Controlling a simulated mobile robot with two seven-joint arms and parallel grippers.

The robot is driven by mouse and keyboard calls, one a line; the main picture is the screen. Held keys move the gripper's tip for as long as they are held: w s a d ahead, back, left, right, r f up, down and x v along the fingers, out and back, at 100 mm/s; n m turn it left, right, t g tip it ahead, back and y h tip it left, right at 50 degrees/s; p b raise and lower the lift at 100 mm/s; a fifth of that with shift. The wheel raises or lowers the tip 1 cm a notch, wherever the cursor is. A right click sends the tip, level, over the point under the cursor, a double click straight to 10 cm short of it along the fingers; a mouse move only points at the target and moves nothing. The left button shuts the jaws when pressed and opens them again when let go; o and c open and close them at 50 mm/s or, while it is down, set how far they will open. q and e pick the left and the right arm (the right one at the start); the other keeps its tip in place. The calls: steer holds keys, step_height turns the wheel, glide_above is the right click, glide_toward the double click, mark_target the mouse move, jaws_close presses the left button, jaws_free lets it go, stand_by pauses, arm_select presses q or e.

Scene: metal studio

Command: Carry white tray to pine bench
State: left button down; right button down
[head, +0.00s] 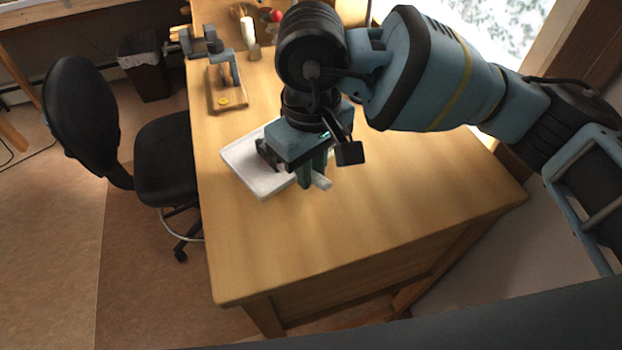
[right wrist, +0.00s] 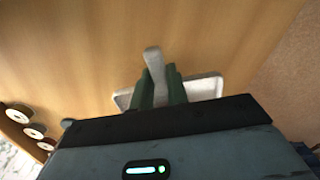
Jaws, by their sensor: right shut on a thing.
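The white tray (head: 243,158) is a shallow, light rectangular tray over the near part of the pine bench (head: 370,215). My right gripper (head: 312,178) is above its right end, fingers pointing down, shut on a pale handle (head: 322,182) there. In the right wrist view the handle (right wrist: 153,62) sticks out between the two green fingers (right wrist: 160,92), with the tray rim (right wrist: 207,88) behind them. The gripper and arm hide much of the tray. I cannot tell whether the tray touches the bench top. My left gripper is not in view.
A clamp-like device on a wooden base (head: 228,98) and a white cylinder (head: 248,32) stand farther back on the bench. A black office chair (head: 95,120) is at the left, with a bin (head: 147,75) behind it. The bench's near and right parts are clear.

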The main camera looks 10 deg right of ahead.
steer(key=shift+f, duration=0.1)
step_height(320, 180, down, 3)
steer(key=shift+r+p, duration=0.15)
steer(key=shift+p, duration=0.2)
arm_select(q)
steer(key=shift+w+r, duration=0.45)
arm_select(e)
steer(key=shift+f, duration=0.35)
steer(key=c, duration=1.4)
jaws_free()
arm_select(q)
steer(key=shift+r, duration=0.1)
